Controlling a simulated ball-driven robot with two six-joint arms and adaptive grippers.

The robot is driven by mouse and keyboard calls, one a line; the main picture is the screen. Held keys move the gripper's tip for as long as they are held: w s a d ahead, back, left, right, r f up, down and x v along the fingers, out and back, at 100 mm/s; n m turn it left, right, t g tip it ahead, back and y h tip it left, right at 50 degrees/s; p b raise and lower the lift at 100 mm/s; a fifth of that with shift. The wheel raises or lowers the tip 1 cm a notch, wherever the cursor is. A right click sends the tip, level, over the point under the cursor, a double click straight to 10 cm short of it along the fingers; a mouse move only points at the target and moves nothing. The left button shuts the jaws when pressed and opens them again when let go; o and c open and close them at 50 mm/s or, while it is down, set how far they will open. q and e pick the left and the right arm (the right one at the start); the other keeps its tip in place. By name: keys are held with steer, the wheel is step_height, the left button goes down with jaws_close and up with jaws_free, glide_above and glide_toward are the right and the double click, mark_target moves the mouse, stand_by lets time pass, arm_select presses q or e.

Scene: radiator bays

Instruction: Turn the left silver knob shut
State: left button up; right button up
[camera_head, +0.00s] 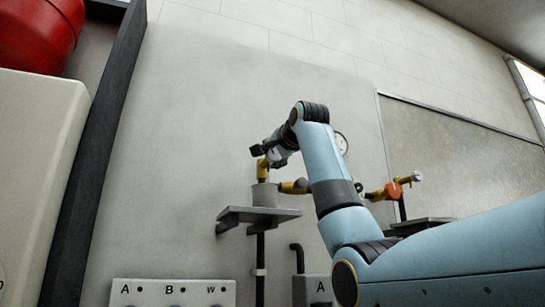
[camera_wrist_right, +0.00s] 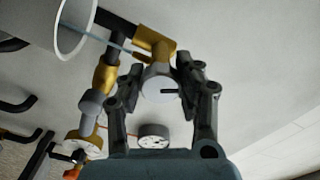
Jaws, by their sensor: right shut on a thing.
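The left silver knob (camera_wrist_right: 160,88) is a pale round cap with a dark slot or mark, on a brass valve (camera_wrist_right: 158,46). In the wrist view my right gripper (camera_wrist_right: 162,82) has one finger on each side of the knob and is shut on it. In the head view my right gripper (camera_head: 270,150) is at the upper part of the brass valve (camera_head: 263,172), and it hides the knob there. Another silver knob (camera_head: 416,177) shows farther right, beside an orange fitting (camera_head: 393,190). My left gripper is in neither view.
A grey cup (camera_head: 265,195) stands on a small shelf (camera_head: 235,214) below the valve. A round gauge (camera_head: 342,142) is behind my right arm. A panel marked A, B, W (camera_head: 172,292) is low. A dark post (camera_head: 95,150) stands left. The wall above is clear.

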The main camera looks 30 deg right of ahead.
steer(key=shift+n, duration=0.3)
steer(key=n, duration=1.1)
stand_by(0.8)
steer(key=o, duration=1.2)
steer(key=shift+s, duration=0.1)
steer(key=v, duration=1.2)
